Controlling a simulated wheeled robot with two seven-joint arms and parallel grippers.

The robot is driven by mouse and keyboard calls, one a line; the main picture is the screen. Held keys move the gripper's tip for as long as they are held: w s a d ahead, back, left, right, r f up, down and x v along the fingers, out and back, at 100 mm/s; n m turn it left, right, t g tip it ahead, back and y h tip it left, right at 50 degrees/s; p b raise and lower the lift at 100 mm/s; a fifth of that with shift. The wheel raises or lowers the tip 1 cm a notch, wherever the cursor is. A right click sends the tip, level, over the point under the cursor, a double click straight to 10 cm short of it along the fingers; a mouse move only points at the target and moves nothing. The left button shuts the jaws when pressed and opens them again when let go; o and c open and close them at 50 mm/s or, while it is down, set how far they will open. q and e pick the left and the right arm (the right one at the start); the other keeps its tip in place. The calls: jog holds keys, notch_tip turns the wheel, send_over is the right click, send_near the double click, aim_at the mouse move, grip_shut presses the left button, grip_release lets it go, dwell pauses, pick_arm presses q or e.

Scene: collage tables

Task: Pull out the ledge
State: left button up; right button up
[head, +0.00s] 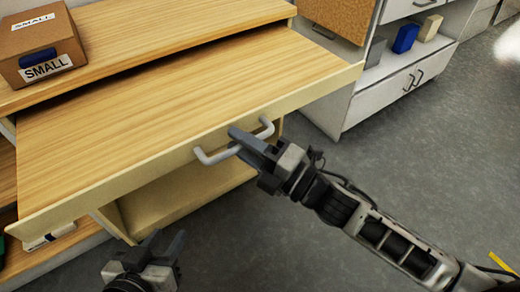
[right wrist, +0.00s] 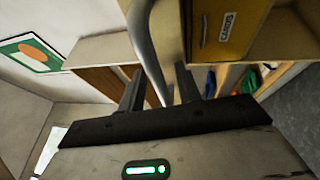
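The ledge (head: 170,105) is a light wood-grain board with a pale front edge, standing out past the shelf above it. A grey bar handle (head: 215,156) is fixed to its front; the handle also shows in the right wrist view (right wrist: 148,45). My right gripper (head: 245,143) is at the handle. In the right wrist view its fingers (right wrist: 158,90) are apart, with the bar running between them; I see no clear grip. My left gripper (head: 162,245) is low in front of the ledge, open and empty, away from the handle.
A brown box labelled SMALL (head: 40,45) sits on the upper shelf (head: 140,35). A white cabinet (head: 385,95) with a blue item (head: 405,38) stands at the right. The grey floor (head: 430,150) in front is clear.

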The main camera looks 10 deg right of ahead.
pick_arm(q)
jog(key=shift+w+d+f+b, duration=0.15)
jog(key=shift+d+f+b, duration=0.05)
jog(key=shift+f+b, duration=0.3)
pick_arm(e)
jog(key=v, duration=1.6)
